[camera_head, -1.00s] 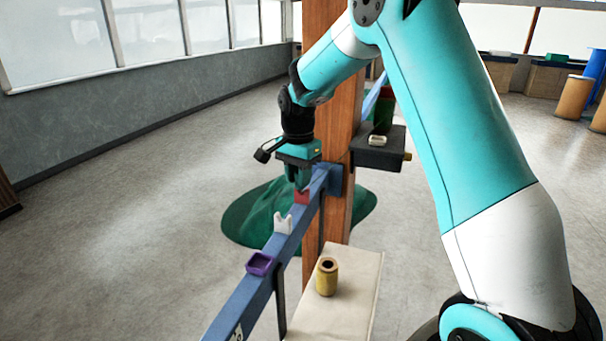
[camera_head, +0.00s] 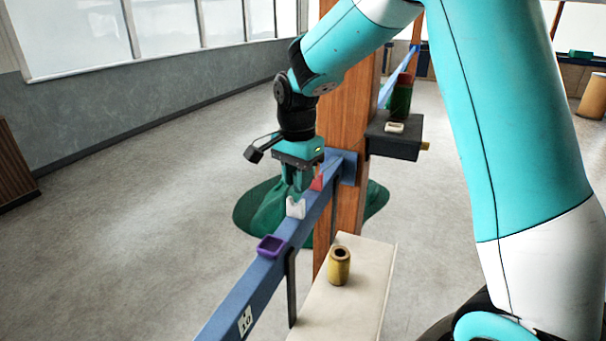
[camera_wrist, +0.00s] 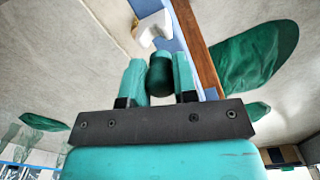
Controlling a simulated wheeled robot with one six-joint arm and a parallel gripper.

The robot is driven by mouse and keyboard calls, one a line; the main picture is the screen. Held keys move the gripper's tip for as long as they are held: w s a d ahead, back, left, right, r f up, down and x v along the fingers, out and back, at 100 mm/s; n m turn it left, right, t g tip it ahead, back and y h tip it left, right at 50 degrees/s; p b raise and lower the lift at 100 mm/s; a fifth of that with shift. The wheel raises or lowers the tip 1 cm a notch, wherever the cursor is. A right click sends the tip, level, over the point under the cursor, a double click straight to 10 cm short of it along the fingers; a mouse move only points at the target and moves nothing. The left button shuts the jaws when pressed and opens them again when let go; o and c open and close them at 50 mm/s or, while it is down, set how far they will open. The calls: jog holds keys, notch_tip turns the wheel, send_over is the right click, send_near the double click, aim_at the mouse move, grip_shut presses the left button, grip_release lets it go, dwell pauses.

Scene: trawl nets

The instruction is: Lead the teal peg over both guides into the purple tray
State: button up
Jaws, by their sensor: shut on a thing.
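My gripper (camera_head: 295,193) is shut on the teal peg (camera_wrist: 161,78), a dark rounded piece between the two teal fingers in the wrist view. In the head view the fingers hide most of it. The fingers are right above the white guide (camera_head: 297,210), a notched block on the blue rail; I cannot tell whether the peg touches it. The white guide also shows just ahead of the fingers in the wrist view (camera_wrist: 149,27). The red guide (camera_head: 318,182) is behind the gripper, partly hidden. The purple tray (camera_head: 270,247) sits nearer on the rail, open at the top.
The blue rail (camera_head: 235,300) slopes down toward the near left from a wooden post (camera_head: 345,120). A yellow cylinder (camera_head: 339,268) stands on a pale bench (camera_head: 335,310) to the right. A dark shelf (camera_head: 392,141) is on the post. Green netting (camera_head: 258,215) lies on the floor.

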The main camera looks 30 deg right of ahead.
jog(key=b, duration=0.3)
send_over(270, 249)
jog(key=shift+w+d, duration=0.15)
jog(key=shift+d, duration=0.15)
jog(key=shift+s+a+f, duration=0.2)
jog(key=shift+f, duration=0.05)
jog(key=shift+w+f+b, duration=0.1)
jog(key=shift+f+b, duration=1.2)
jog(key=shift+f, duration=0.8)
jog(key=shift+a, duration=0.1)
jog(key=shift+f, duration=0.25)
jog(key=o, duration=1)
jog(key=shift+c, duration=0.2)
